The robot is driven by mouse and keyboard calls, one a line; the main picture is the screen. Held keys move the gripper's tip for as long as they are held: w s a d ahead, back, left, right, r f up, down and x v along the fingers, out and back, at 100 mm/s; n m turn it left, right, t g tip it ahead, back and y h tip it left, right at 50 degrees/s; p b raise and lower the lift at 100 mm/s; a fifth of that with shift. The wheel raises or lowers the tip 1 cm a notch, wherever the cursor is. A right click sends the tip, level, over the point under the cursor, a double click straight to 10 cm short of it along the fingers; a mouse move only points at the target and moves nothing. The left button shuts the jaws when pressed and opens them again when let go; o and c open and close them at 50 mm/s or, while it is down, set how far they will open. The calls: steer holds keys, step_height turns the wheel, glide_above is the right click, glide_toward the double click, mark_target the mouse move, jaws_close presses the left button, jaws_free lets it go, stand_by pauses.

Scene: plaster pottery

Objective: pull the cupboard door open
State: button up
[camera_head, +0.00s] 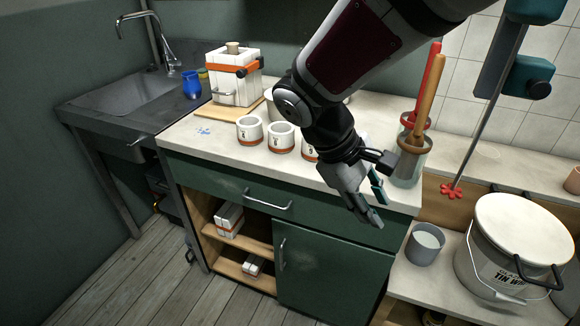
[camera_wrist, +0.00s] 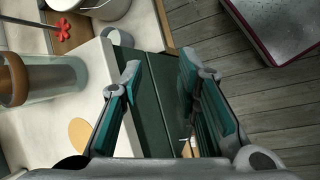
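The green cupboard door (camera_head: 330,272) is shut in the lower right of the cupboard, below a wide green drawer (camera_head: 255,190). Its vertical metal handle (camera_head: 282,254) is on the door's left side. My gripper (camera_head: 372,207) is above and to the right of the handle, in front of the counter's right front edge, apart from the door. In the wrist view my gripper (camera_wrist: 158,75) has its two teal-padded fingers spread apart with nothing between them.
The open shelves left of the door hold white plaster moulds (camera_head: 229,219). White cups (camera_head: 281,137) and a glass jar of tools (camera_head: 408,158) stand on the counter (camera_head: 205,150). A bucket (camera_head: 515,250) and a grey cup (camera_head: 425,243) are at right. The floor (camera_head: 130,280) in front is clear.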

steer(key=w+a+f+n+t+h+b, duration=0.2)
steer(key=w+a+f+n+h+b, duration=0.3)
steer(key=f, duration=0.6)
steer(key=n+t+y+b, duration=0.2)
steer(key=n+t+b, duration=0.8)
steer(key=n+t, duration=0.4)
glide_toward(281, 261)
steer(key=shift+n+g, duration=0.4)
steer(key=shift+n, duration=0.1)
steer(key=b+x, duration=0.1)
steer(key=x, duration=0.4)
steer(key=b+x, duration=0.1)
steer(key=x, duration=0.4)
steer(key=shift+w+r+b, duration=0.25)
steer(key=shift+w+b, duration=0.05)
jaws_close()
